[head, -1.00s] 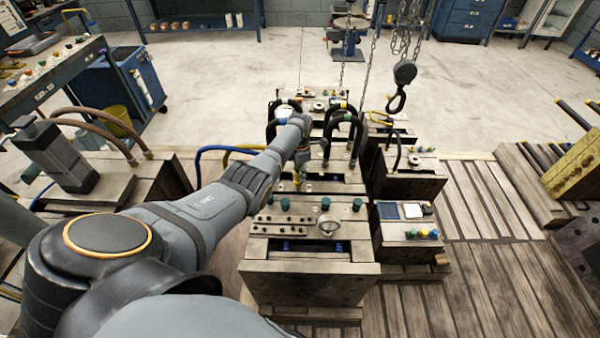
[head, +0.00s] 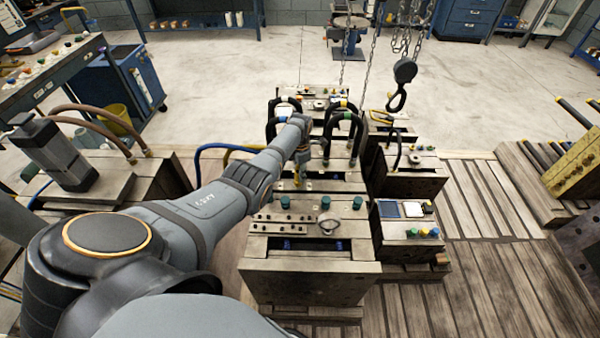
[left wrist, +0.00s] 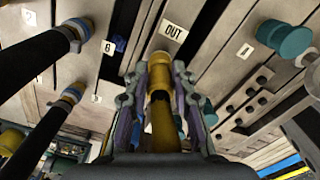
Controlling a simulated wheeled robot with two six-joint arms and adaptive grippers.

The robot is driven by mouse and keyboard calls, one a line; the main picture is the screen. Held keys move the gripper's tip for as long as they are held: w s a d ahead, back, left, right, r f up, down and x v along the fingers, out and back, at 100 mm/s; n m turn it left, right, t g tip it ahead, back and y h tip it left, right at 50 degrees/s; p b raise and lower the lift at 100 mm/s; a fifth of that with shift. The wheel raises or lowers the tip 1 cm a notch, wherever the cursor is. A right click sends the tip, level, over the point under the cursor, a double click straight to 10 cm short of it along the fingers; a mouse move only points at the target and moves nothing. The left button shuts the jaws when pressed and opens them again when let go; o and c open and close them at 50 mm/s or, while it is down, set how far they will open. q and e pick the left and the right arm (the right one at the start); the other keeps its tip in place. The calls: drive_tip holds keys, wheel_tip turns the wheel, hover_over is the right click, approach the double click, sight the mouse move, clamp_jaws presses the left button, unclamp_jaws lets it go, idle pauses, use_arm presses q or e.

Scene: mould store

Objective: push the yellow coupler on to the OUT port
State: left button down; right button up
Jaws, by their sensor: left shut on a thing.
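My left gripper (left wrist: 160,82) is shut on the yellow coupler (left wrist: 163,122), seen between its two fingers in the left wrist view. The coupler points at the mould face just below the OUT label (left wrist: 174,32). A yellow-brass end (left wrist: 159,52) shows beyond the fingertips by that label. I cannot tell whether it is the coupler's front or the port, or how far the coupler is seated. In the head view my left gripper (head: 297,168) is small and partly hidden by its own wrist, over the middle mould. My right gripper is not in view.
In the head view a hook (head: 403,75) hangs on chains behind the moulds.

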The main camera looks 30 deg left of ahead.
use_arm(q)
drive_tip(key=shift+f, duration=0.1)
idle(0.7)
drive_tip(key=c, duration=1)
unclamp_jaws()
drive_tip(key=shift+c, duration=0.2)
wheel_tip(320, 180, up, 12)
